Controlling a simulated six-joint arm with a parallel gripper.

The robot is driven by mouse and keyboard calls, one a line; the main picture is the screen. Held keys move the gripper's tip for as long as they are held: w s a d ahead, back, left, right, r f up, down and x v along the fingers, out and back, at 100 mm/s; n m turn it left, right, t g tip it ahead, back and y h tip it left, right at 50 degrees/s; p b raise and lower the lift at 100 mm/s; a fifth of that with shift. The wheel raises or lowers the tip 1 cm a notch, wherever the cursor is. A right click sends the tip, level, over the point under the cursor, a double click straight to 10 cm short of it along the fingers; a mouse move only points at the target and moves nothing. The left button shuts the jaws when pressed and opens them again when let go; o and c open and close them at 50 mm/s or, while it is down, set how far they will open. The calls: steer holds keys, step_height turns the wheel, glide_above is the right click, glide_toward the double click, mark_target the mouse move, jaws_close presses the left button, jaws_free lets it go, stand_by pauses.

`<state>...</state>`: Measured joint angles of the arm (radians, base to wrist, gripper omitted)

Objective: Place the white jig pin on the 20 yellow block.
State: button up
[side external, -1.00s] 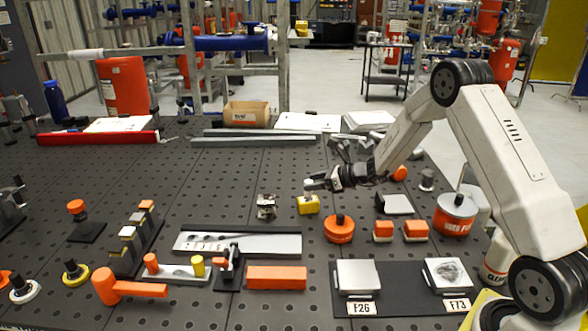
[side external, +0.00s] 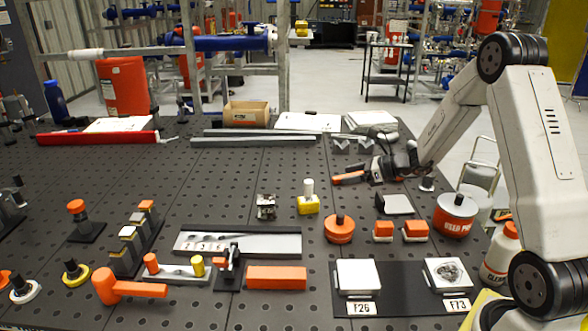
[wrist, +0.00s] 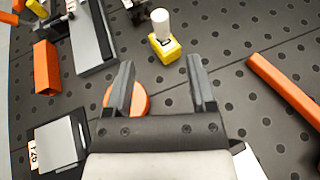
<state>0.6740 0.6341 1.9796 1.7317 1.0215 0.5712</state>
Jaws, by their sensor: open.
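The white jig pin (side external: 308,188) stands upright on top of the yellow block (side external: 308,206). In the wrist view, the pin (wrist: 161,24) and yellow block (wrist: 164,48) are beyond my fingertips, and a dark mark shows on the block's face, too small to read surely. My gripper (wrist: 160,68) is open and empty, its two grey fingers apart. In the side view, my gripper (side external: 366,172) is up and to the right of the block, clear of it and the pin.
A small metal block (side external: 266,206) stands just left of the yellow block. An orange round piece (side external: 340,230) lies to its front right. An orange bar (wrist: 288,92) lies at the right in the wrist view. The table behind the yellow block is largely clear.

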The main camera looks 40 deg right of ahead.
steer(key=shift+s+d+r, duration=0.25)
steer(key=shift+s, duration=0.35)
steer(key=shift+a, duration=0.1)
